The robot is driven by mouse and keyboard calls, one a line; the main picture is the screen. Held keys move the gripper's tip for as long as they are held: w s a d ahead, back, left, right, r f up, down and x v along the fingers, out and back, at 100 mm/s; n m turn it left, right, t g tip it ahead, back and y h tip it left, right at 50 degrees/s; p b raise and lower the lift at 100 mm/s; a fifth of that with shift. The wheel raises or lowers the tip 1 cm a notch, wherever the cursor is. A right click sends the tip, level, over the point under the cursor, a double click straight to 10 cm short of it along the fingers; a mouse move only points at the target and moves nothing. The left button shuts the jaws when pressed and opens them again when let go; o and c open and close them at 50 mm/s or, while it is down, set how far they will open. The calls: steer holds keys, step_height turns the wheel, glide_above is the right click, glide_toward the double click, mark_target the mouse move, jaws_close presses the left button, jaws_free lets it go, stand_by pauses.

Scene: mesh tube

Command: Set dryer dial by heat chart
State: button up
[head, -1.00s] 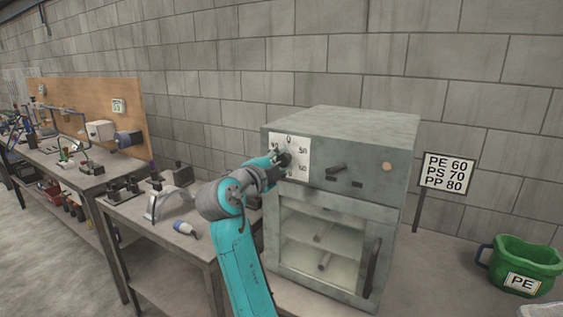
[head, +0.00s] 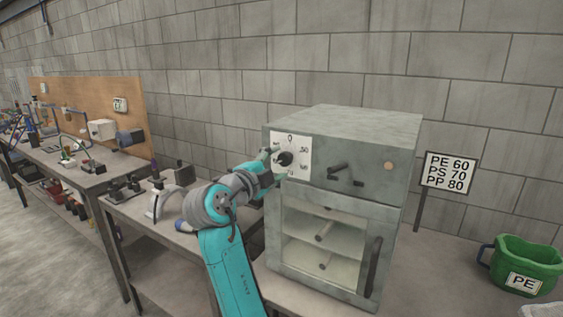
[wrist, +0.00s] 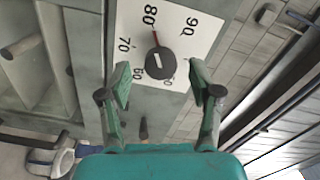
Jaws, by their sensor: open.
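The grey dryer (head: 345,135) stands on the bench with its white dial plate (head: 303,142) at the upper left of its front. The black dial knob (head: 285,158) is uncovered; in the wrist view the knob (wrist: 158,63) has a red pointer directed near 80. The heat chart (head: 449,173) reads PE 60, PS 70, PP 80. A green bin (head: 525,262) bears a PE label. My gripper (wrist: 160,95) is open and empty, its fingers apart on either side below the knob in the wrist view, not closed on it. In the head view it is just left of the dial.
Dark levers (head: 345,174) stick out right of the dial. The dryer's glass door (head: 322,245) is shut, with a dark handle (head: 372,268) at its right. A workbench with tools (head: 125,187) stands left of my arm. The bench right of the dryer is mostly clear.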

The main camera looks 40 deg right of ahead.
steer(key=v, duration=0.8)
steer(key=shift+s+a, duration=0.2)
steer(key=shift+a, duration=0.15)
